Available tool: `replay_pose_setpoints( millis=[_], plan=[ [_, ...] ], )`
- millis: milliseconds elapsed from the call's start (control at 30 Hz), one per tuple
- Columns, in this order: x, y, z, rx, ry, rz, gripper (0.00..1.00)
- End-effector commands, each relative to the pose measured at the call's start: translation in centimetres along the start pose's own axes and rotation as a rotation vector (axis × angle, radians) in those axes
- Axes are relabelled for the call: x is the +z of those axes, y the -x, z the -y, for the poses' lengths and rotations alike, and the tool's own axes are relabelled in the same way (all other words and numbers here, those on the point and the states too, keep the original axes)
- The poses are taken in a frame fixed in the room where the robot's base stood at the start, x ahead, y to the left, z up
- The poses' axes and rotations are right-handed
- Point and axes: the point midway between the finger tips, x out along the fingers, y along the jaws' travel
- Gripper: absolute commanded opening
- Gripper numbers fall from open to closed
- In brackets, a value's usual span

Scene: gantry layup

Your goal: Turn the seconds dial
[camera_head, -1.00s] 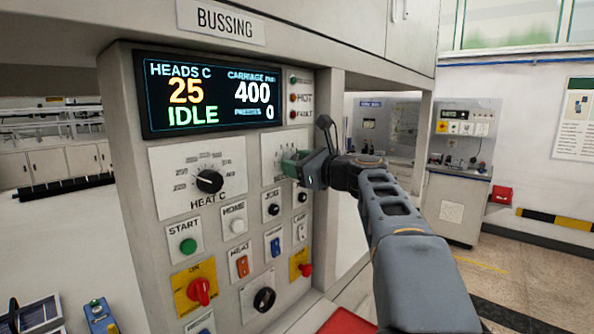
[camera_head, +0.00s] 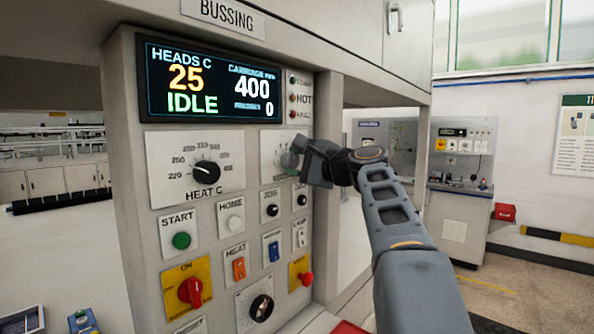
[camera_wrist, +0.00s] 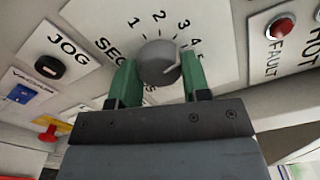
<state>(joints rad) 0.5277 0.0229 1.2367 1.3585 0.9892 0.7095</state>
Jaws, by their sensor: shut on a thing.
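The seconds dial (camera_wrist: 159,63) is a round grey knob on a white plate with a scale of numbers, seen large in the wrist view. Its pointer line aims toward the upper right, near the 4. My gripper (camera_wrist: 157,75) has green fingers on both sides of the knob and is shut on it. In the head view my gripper (camera_head: 294,157) is at the plate (camera_head: 270,145) right of the HEAT C dial, and it hides most of the knob.
The HEAT C dial (camera_head: 206,173) sits left of the gripper. The display (camera_head: 208,84) above reads 25, 400 and IDLE. JOG (camera_head: 270,210), HOME (camera_head: 230,217) and a green START button (camera_head: 181,241) lie below. A red FAULT lamp (camera_wrist: 283,27) is close by.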

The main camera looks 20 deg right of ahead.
Motion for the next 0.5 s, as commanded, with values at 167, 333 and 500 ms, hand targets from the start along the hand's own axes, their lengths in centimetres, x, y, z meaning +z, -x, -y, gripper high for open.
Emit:
replay_pose_setpoints(
  millis=[167, 333, 500],
  plan=[
    [-0.12, -0.03, -0.22, 0.001, 0.13, 0.0, 0.2],
    [-0.08, -0.02, -0.14, 0.001, 0.226, 0.0, 0.2],
    [-0.09, -0.03, -0.1, 0.002, 0.29, 0.0, 0.2]
  ],
)
